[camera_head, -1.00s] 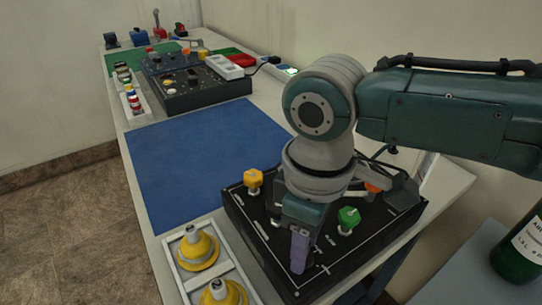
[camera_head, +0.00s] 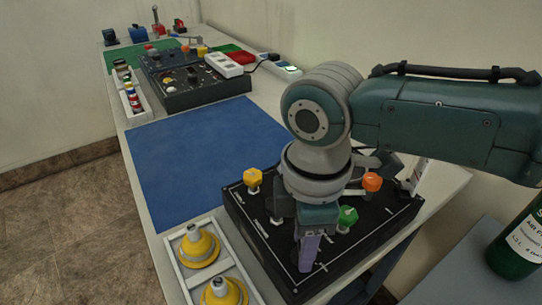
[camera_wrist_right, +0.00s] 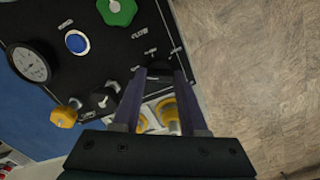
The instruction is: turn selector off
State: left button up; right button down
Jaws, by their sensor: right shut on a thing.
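The black oxygen panel (camera_head: 275,243) lies on the near part of the bench, with yellow (camera_head: 252,177), orange (camera_head: 372,181) and green (camera_head: 347,216) knobs standing up from it. My right gripper (camera_head: 308,262) points down at the panel's near side. In the right wrist view, its two purple fingers (camera_wrist_right: 158,76) are closed around a dark knob, likely the selector (camera_wrist_right: 158,68), near the panel edge. The fingers hide much of it, so its setting cannot be read. My left gripper is not in view.
The right wrist view shows a round gauge (camera_wrist_right: 30,63), a blue button (camera_wrist_right: 76,42) and another black knob (camera_wrist_right: 104,98). A white tray with yellow cones (camera_head: 199,249) stands beside the panel. A blue mat (camera_head: 200,155) is clear. A green bottle (camera_head: 520,245) stands at right.

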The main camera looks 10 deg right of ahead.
jog(key=shift+a, duration=0.1)
jog(key=shift+c, duration=2.2)
grip_release()
notch_tip(320, 180, up, 10)
jog(key=p, duration=0.1)
